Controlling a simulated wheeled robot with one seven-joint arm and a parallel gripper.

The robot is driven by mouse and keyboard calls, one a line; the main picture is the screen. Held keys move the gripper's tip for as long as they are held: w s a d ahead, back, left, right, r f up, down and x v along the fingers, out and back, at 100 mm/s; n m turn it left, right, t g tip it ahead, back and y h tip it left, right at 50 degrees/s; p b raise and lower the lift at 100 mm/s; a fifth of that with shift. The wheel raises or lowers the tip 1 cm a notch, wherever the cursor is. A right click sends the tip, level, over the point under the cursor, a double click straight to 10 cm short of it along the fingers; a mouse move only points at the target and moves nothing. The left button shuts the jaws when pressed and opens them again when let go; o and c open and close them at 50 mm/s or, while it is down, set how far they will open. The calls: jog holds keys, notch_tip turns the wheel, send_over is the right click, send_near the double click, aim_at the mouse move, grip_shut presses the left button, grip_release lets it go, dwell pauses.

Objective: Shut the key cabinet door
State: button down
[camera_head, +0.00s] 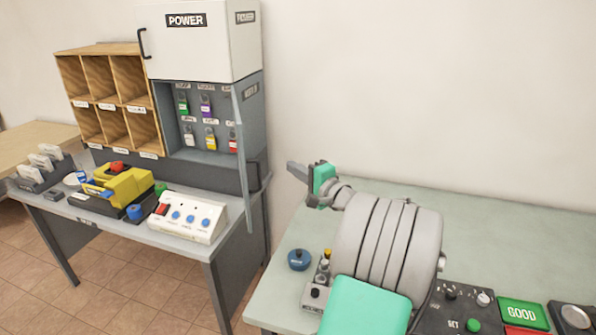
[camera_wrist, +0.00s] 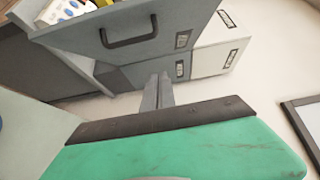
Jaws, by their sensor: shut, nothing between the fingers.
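The key cabinet (camera_head: 207,158) is a grey box under the white POWER box, with coloured keys (camera_head: 206,105) hanging inside. Its grey door (camera_head: 242,130) stands open, swung out from the right side and seen nearly edge-on, with a dark handle on its outer face. In the wrist view the door's outer face (camera_wrist: 165,38) and its handle (camera_wrist: 130,32) show ahead of my fingers. My gripper (camera_head: 291,166) is shut and empty, right of the door and apart from it in the head view. Its fingertips (camera_wrist: 157,78) also show in the wrist view; whether they touch anything is unclear.
The POWER box (camera_head: 200,45) is closed above. Wooden pigeonholes (camera_head: 110,98) stand left.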

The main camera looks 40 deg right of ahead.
jog(key=w+a+p, duration=0.2)
jog(key=w+a, duration=0.1)
jog(key=w, duration=0.3)
jog(key=shift+a, duration=0.3)
